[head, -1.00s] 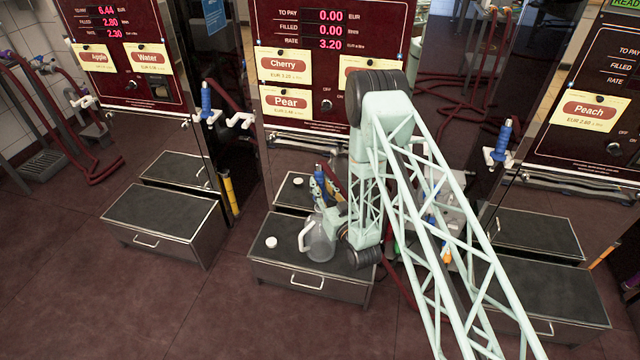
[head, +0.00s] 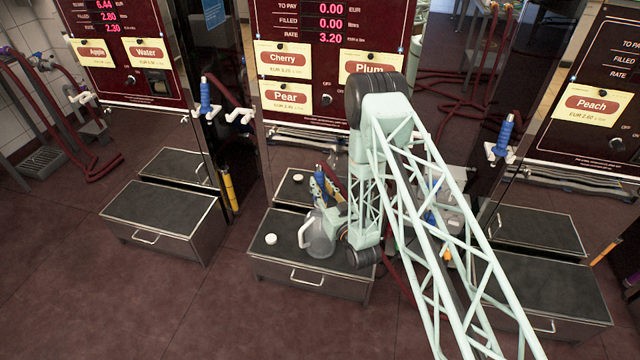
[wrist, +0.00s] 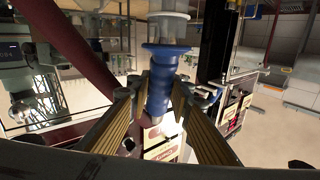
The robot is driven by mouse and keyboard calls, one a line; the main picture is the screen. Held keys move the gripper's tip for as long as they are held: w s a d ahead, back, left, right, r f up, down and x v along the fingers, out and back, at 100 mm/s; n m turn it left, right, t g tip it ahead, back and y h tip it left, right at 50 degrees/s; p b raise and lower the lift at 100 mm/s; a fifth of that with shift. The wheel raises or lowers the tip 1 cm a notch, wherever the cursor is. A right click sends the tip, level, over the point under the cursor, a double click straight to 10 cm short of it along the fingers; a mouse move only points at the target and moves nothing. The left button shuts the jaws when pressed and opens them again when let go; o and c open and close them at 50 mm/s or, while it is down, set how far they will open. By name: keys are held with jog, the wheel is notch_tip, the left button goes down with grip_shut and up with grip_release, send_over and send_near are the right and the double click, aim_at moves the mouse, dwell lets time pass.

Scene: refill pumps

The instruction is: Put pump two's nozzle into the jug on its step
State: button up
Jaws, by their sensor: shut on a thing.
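The clear jug (head: 319,240) with a white handle stands upright on the front step (head: 275,258) below the middle pump (head: 300,70), which bears Cherry, Pear and Plum labels. My gripper (wrist: 162,88) is shut on a blue nozzle (wrist: 158,80), which fills the space between its two ribbed fingers. In the head view the blue nozzle (head: 319,186) shows just above and behind the jug's top, left of my arm. My fingers are largely hidden there. I cannot tell whether the spout is inside the jug's mouth.
White caps lie on the front step (head: 271,239) and the rear step (head: 297,177). Blue nozzles hang at the left (head: 206,97) and right (head: 504,136). A yellow-orange post (head: 229,190) stands left of the steps. Open floor lies in front.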

aim_at(322, 188)
jog(key=shift+f, duration=0.35)
jog(key=o, duration=1)
jog(key=shift+s, duration=0.1)
jog(key=shift+v, duration=3.7)
jog(key=shift+d, duration=0.1)
